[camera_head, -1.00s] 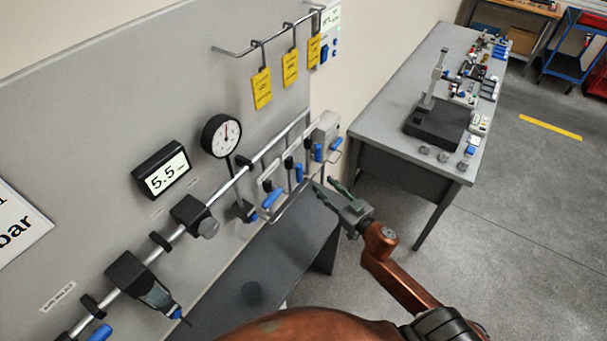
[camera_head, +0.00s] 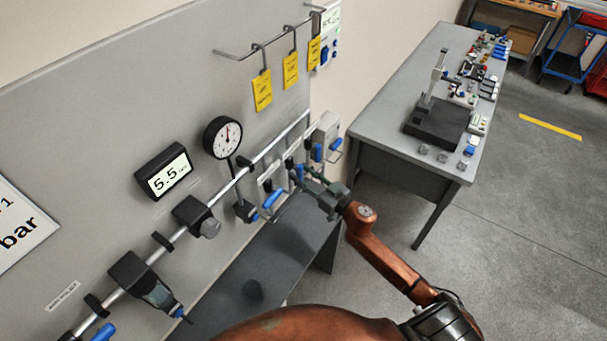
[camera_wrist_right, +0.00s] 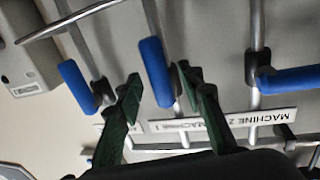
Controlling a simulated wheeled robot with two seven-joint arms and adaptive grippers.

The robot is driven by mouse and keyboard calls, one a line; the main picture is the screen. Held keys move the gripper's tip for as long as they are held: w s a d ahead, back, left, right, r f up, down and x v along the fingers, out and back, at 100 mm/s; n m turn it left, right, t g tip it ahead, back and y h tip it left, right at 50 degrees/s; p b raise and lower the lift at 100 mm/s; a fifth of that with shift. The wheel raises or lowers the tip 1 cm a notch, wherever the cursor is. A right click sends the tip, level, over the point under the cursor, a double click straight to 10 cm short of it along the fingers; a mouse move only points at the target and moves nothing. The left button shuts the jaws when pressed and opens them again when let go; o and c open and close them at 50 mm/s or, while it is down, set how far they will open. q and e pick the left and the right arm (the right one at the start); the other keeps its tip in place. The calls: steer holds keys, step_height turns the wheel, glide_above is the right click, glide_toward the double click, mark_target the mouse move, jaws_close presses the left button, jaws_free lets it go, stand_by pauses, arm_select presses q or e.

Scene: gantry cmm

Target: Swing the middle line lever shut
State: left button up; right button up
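The middle line lever has a blue handle (camera_wrist_right: 157,72) that lies along its grey pipe in the right wrist view. In the head view its handle (camera_head: 299,171) is partly hidden by my gripper. My right gripper (camera_head: 303,178) is open at the lever row. In the right wrist view its two green fingers (camera_wrist_right: 160,82) are spread, with the middle handle between their tips in the picture; I cannot tell whether they touch it. Another blue lever (camera_wrist_right: 298,79) on the right stands crosswise to its pipe. A third blue lever (camera_wrist_right: 78,86) on the left lies nearly along its pipe. My left gripper is not in view.
A main pipe (camera_head: 268,150) runs along the grey panel (camera_head: 110,130), with a dial gauge (camera_head: 222,137) and a display reading 5.5 (camera_head: 165,173). A grey box (camera_head: 327,128) is at the pipe's far end. A dark bench (camera_head: 235,255) lies below. A grey table (camera_head: 385,110) stands right.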

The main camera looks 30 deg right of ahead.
jaws_close()
stand_by(0.4)
steer(key=shift+d, duration=0.1)
